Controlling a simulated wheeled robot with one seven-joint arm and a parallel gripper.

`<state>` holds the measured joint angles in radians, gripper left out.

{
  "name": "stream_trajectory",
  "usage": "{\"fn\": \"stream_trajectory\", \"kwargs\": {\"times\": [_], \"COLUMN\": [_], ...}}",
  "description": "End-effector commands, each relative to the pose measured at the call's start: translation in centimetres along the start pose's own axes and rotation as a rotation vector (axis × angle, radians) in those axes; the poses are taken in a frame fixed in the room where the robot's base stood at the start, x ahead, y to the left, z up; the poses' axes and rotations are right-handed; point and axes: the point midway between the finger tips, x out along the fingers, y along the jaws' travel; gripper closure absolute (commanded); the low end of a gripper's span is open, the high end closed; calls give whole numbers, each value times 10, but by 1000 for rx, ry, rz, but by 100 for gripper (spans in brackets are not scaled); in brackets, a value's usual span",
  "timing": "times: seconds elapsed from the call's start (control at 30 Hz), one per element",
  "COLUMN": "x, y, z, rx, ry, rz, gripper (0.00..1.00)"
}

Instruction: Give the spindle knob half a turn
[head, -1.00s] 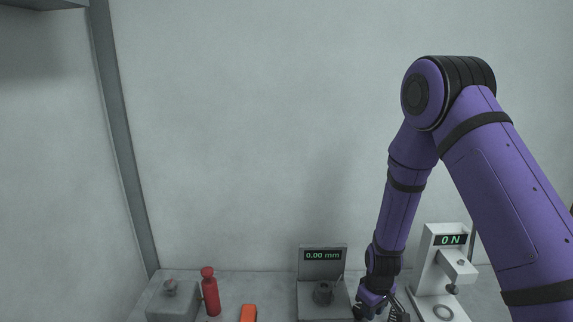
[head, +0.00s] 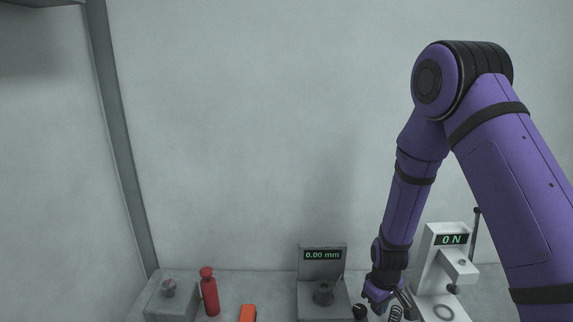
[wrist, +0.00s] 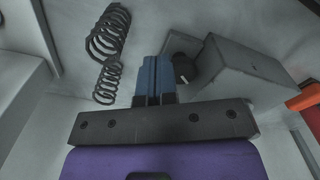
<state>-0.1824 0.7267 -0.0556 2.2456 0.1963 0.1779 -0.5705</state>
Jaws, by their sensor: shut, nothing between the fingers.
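The spindle knob (head: 360,312) is a dark round knob at the right side of the grey gauge (head: 311,301), whose display reads 0.00 mm. In the wrist view the knob (wrist: 184,68) shows a white mark on its face, on the side of the grey gauge body (wrist: 245,75). My gripper (wrist: 153,62) is shut, with its blue fingers together and nothing between them. The fingertips are just to the left of the knob in the wrist view; I cannot tell if they touch it. In the head view my gripper's fingertips are hard to make out.
Two coil springs (wrist: 108,33) lie beside the gripper in the wrist view. A grey block with a knob (head: 172,305), a red bottle (head: 210,296) and an orange object (head: 248,312) are to the left.

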Motion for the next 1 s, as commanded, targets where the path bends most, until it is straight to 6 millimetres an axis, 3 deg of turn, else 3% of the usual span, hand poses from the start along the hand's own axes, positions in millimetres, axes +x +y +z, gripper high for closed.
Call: {"fn": "stream_trajectory", "kwargs": {"times": [0.3,0.63,0.87,1.0], "x": [-30,-33,-41,-39], "y": [-2,-2,-30,-35], "z": [-2,-3,-8,-9], "rx": [-4,-6,-10,-5], "ry": [4,5,6,4], "rz": [0,-1,0,-1], "gripper": [100,100,100,100]}}
